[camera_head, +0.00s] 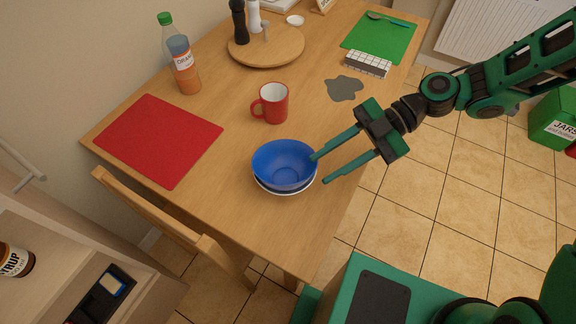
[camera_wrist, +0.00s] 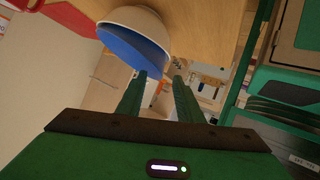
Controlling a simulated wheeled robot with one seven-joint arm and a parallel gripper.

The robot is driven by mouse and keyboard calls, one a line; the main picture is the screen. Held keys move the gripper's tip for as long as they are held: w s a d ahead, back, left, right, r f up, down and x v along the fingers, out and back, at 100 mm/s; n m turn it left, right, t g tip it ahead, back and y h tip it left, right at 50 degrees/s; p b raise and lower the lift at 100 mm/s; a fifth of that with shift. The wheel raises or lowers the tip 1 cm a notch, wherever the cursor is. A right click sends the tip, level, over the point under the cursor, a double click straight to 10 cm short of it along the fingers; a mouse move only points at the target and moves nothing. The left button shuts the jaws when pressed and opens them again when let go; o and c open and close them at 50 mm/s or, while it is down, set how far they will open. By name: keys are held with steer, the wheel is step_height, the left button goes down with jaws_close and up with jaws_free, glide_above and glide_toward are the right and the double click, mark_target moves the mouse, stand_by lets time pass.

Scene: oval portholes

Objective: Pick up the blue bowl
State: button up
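The blue bowl (camera_head: 284,160) stands upright near the table's front right edge, nested in a white bowl whose rim (camera_head: 272,190) shows below it. In the wrist view the blue bowl (camera_wrist: 130,46) shows beside the pale outside of the white bowl (camera_wrist: 140,18). My gripper (camera_head: 320,169) is open and empty, its two green fingers pointing left at the bowls' right side. One fingertip appears at or very near the blue rim; I cannot tell if it touches. In the wrist view the gripper (camera_wrist: 160,78) has a clear gap between its fingers.
A red mug (camera_head: 270,104) stands behind the bowls, a red placemat (camera_head: 158,140) lies left. A grey spill (camera_head: 344,88) and a white tiled box (camera_head: 368,64) are at the back right. A juice bottle (camera_head: 182,62) stands farther back. A chair (camera_head: 190,238) is at the front edge.

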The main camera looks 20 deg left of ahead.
mark_target(311, 175)
steer(key=shift+x, duration=3)
steer(key=shift+c, duration=0.2)
jaws_close()
